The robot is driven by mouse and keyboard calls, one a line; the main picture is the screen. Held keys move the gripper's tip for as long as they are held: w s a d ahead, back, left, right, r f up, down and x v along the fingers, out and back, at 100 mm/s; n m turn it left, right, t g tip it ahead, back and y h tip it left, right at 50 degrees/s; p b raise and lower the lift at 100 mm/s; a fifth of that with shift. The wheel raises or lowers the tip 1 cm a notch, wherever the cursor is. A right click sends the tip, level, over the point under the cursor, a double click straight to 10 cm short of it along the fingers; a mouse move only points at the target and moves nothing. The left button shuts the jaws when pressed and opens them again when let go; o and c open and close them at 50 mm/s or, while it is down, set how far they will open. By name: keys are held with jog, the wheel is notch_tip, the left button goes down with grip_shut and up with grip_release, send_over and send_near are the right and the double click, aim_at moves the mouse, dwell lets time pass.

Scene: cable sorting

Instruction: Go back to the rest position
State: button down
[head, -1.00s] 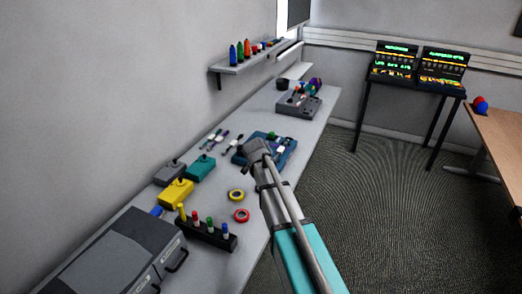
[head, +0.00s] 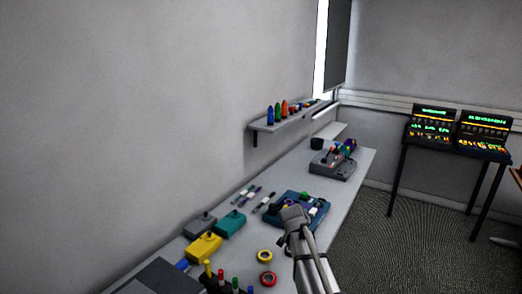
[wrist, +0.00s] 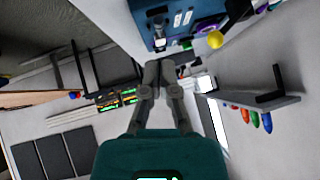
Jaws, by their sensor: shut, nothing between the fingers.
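My gripper (wrist: 160,66) is shut and empty in the wrist view, with its fingertips together. In the head view the end of my arm (head: 293,214) is over the near side of the blue tray (head: 277,201) on the bench. The tray holds small parts, and my arm hides part of it. The blue tray also shows at the top of the wrist view (wrist: 193,15), beyond the fingertips. Several short cables (head: 246,193) lie on the bench left of the tray.
Teal (head: 230,222), yellow (head: 203,247) and grey (head: 199,226) joystick boxes stand left of my arm, with yellow (head: 265,256) and red (head: 268,279) tape rolls nearer it. A grey control box (head: 333,164) stands farther back. A wall shelf (head: 286,122) holds coloured bottles.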

jog(key=s+f+n+g+y, duration=0.1)
jog(key=s+n+g, duration=0.1)
jog(key=s, duration=0.7)
jog(key=s+f+n+g+y, duration=0.1)
jog(key=s+f+n+g, duration=0.1)
jog(key=s, duration=0.8)
jog(key=s+f+n+g+y, duration=0.1)
jog(key=s+f+n+g, duration=0.1)
jog(key=s, duration=0.8)
jog(key=n+g, duration=0.1)
jog(key=g, duration=0.1)
jog(key=shift+d+f+n+g, duration=0.25)
jog(key=shift+n+g, duration=0.05)
jog(key=shift+n, duration=0.1)
